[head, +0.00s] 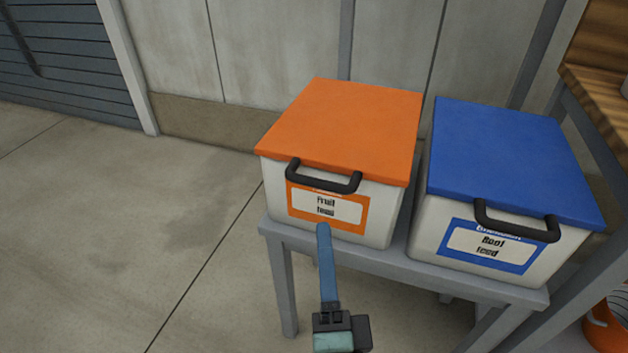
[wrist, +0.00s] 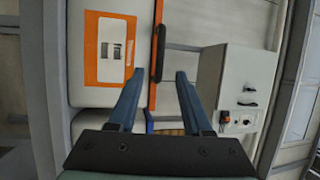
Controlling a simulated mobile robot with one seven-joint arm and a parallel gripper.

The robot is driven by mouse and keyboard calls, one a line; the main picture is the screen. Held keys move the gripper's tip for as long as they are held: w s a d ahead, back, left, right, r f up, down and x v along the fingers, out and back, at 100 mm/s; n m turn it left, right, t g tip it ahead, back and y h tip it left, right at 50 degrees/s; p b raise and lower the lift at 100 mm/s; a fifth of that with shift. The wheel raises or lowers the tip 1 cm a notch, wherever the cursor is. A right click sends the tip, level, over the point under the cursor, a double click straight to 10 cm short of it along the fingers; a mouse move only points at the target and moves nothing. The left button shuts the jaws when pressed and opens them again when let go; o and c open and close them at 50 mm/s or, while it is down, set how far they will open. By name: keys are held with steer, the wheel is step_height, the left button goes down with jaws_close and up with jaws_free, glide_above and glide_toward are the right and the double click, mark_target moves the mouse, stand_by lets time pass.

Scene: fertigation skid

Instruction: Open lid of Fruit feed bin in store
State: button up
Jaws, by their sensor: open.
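The Fruit feed bin (head: 275,190) is a white box with an orange-framed label, standing on a grey stand. Its orange lid (head: 345,120) lies flat and shut, with a black handle (head: 323,179) at the front edge. My gripper (head: 323,230) is in front of the bin, below the handle in the head view. In the wrist view the picture is turned sideways; the gripper's blue fingers (wrist: 160,76) are spread and empty. The handle (wrist: 158,52) shows there just past the fingertips, roughly between them, and apart from them. The lid's edge (wrist: 152,97) is a thin orange strip.
The Root feed bin (head: 430,225), with a blue lid (head: 510,155), stands close on the right. The grey stand (head: 280,235) holds both bins. A wall (head: 270,50) rises behind. An orange bucket (head: 605,325) is at lower right. The floor (head: 130,220) at left is clear.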

mark_target(319, 180)
steer(key=p+x, duration=0.2)
steer(key=x, duration=0.9)
jaws_close()
stand_by(1.2)
